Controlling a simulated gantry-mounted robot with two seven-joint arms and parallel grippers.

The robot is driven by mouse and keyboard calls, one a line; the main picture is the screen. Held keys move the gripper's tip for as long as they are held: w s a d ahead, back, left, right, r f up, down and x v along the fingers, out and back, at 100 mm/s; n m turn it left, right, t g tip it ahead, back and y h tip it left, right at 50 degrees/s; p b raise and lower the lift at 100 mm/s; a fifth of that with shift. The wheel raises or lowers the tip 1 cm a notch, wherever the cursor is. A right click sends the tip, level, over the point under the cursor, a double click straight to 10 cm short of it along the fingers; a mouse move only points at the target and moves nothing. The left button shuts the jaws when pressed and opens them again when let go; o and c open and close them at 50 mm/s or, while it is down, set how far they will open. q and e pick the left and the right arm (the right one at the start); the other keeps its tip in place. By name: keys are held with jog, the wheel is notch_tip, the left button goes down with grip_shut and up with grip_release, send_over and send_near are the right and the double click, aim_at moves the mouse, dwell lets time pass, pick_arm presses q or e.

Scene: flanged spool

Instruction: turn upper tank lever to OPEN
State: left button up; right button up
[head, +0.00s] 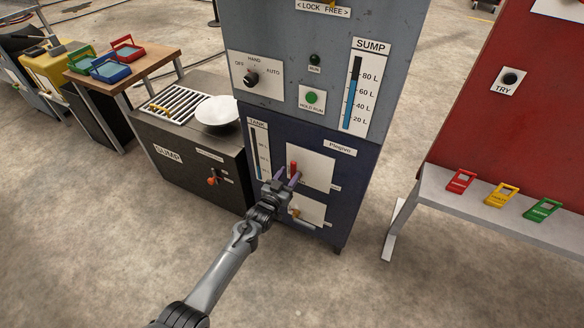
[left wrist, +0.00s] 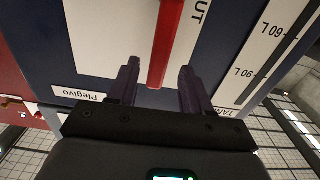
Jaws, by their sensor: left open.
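The upper tank lever (head: 294,168) is a red handle on a white plate (head: 318,162) on the navy lower part of the cabinet. In the left wrist view the red lever (left wrist: 166,42) reaches down from the top edge, and its end lies between my fingers. My left gripper (head: 283,178) is at the lever, with its purple fingers apart. In the left wrist view my gripper (left wrist: 160,76) is open, with a gap on each side of the lever. Most plate lettering is out of frame; "UT" shows. My right gripper is not in view.
A second white plate (head: 312,211) with an orange handle sits just below. The tank gauge (head: 259,150) is left of the lever. A dark sump box (head: 190,150) with an orange valve stands left. A grey bench (head: 500,205) with coloured tags stands right.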

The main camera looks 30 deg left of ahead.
pick_arm(q)
jog(key=s+p, duration=0.2)
jog(key=s, duration=0.5)
jog(key=shift+d, duration=0.15)
